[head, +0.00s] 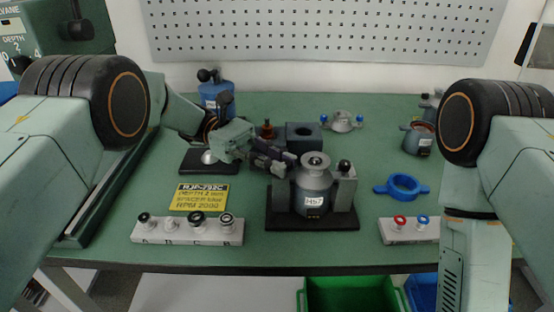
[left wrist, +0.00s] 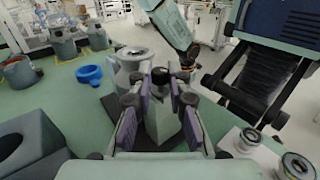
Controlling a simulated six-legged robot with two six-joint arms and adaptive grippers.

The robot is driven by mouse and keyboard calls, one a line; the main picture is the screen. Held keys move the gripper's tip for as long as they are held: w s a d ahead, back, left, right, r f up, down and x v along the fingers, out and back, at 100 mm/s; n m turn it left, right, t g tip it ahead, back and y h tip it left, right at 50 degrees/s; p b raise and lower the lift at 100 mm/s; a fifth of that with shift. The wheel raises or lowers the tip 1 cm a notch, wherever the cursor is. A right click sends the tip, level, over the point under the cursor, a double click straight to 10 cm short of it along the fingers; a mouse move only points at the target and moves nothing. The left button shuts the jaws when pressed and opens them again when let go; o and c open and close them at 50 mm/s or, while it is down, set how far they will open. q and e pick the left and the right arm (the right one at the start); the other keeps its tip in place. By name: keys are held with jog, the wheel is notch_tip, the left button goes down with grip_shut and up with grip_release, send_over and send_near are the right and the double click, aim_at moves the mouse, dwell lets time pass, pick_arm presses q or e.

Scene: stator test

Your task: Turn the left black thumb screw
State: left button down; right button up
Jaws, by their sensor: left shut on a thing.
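The grey stator fixture (head: 313,188), labelled H57, stands on a black base (head: 310,221) at the middle of the table. Its right post carries a black thumb screw (head: 344,166). The left black thumb screw (left wrist: 160,75) shows in the left wrist view on top of a grey post (left wrist: 160,118). My left gripper (head: 285,162) reaches in from the left at the fixture's left post. In the left wrist view its purple-padded fingers (left wrist: 159,84) stand on both sides of the screw and are shut on it. In the head view the gripper mostly hides this screw. My right gripper is not in view.
A knob rack (head: 187,232) and a yellow label plate (head: 199,197) lie front left. A blue ring (head: 402,186) and another knob rack (head: 408,231) are to the right. A dark block (head: 303,136) stands behind the fixture. A green bin (head: 352,294) is below the table's front edge.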

pick_arm(q)
jog(key=c, duration=1.3)
grip_release()
jog(key=shift+o, duration=0.2)
jog(key=shift+n+t+h, duration=0.3)
jog(key=shift+n, duration=0.1)
